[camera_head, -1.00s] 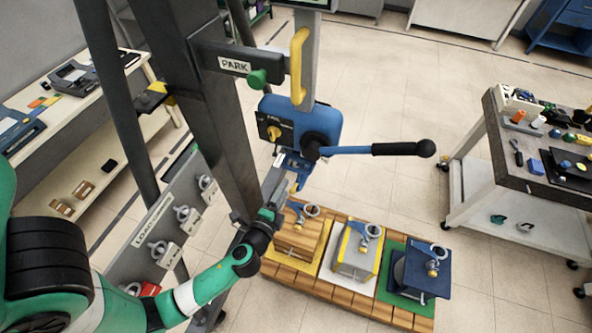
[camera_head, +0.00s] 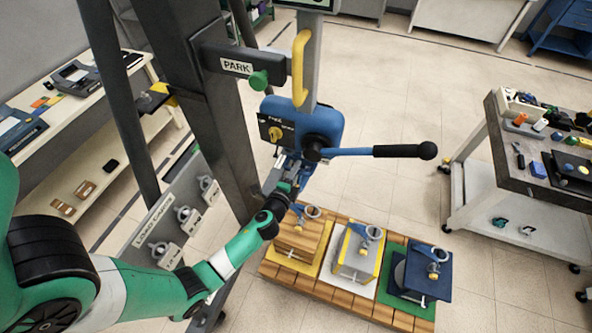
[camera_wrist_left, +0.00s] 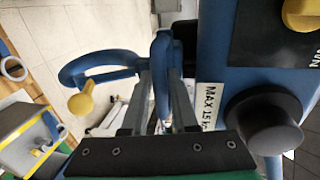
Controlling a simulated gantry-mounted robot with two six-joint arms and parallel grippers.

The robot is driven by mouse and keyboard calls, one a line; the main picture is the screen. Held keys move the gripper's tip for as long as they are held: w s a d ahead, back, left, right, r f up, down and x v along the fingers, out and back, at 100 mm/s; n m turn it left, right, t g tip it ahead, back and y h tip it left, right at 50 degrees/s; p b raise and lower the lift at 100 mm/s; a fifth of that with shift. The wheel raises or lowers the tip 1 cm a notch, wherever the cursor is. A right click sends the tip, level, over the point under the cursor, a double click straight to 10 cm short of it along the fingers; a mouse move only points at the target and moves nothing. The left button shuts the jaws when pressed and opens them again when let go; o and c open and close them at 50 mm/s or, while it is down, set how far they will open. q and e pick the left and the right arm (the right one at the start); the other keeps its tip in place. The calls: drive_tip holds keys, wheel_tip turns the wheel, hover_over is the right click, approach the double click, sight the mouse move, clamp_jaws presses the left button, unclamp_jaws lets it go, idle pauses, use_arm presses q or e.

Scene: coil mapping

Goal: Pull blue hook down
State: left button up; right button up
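The blue hook (camera_wrist_left: 97,68) hangs below the blue hoist body (camera_head: 328,122). In the left wrist view its curved end points left, beside a yellow knob. My left gripper (camera_head: 290,178) is at the hook, just under the hoist. In the left wrist view, the fingers of my left gripper (camera_wrist_left: 162,88) lie on both sides of an upright blue part of the hook. I cannot tell whether they press on it. In the head view the gripper largely hides the hook. My right gripper is not in view.
The hoist has a blue lever with a black grip (camera_head: 403,151) sticking out right. A grey post (camera_head: 222,130) stands left of the hoist. Below, a wooden pallet (camera_head: 337,298) carries several blocks with rings. A tool cart (camera_head: 500,165) stands at right.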

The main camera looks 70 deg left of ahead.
use_arm(q)
clamp_jaws()
idle(1.1)
